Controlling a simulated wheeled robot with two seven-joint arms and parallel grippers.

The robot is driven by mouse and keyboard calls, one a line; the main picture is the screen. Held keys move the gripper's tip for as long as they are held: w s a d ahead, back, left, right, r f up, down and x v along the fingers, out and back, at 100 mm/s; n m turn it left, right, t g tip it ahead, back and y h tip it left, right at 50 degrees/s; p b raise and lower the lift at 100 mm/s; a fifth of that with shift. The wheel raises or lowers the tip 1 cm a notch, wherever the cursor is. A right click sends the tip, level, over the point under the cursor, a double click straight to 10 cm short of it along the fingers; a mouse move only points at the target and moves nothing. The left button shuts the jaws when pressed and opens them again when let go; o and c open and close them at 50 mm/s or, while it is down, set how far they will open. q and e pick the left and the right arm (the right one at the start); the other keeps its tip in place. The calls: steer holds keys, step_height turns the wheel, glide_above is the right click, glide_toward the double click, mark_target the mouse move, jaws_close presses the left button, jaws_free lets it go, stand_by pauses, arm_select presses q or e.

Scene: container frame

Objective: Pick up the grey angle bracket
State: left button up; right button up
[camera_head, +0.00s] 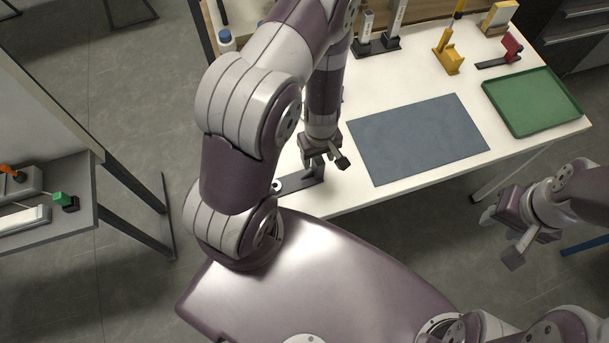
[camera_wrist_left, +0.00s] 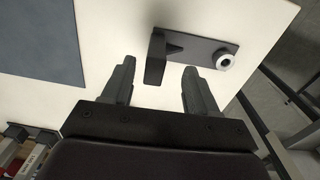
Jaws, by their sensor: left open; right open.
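The grey angle bracket (camera_head: 300,182) lies near the front left edge of the white table, partly hidden by my left gripper in the head view. In the left wrist view the bracket (camera_wrist_left: 208,48) shows a dark flat plate, an upright plate with a gusset at one end, and a pale ring at the other. My left gripper (camera_head: 326,163) is open just above it. In the left wrist view its fingertips (camera_wrist_left: 157,72) stand either side of the upright plate, with gaps visible. My right gripper (camera_head: 499,238) is open and empty, off the table's front edge.
A blue-grey mat (camera_head: 418,138) lies right of the bracket, and a green tray (camera_head: 530,102) further right. A yellow fixture (camera_head: 449,60), a red-handled clamp (camera_head: 510,47) and grey holders (camera_head: 378,42) stand at the back.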

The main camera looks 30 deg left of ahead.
mark_target(318, 159)
arm_select(q)
steer(key=f, duration=0.2)
steer(key=w+f+b, duration=0.1)
steer(key=f, duration=0.2)
steer(key=shift+a+f, duration=0.2)
steer(key=shift+f, duration=0.25)
steer(key=shift+s, duration=0.2)
steer(key=shift+w, duration=0.15)
jaws_close()
arm_select(e)
steer(key=shift+w+f, duration=0.55)
steer(key=shift+f, duration=0.2)
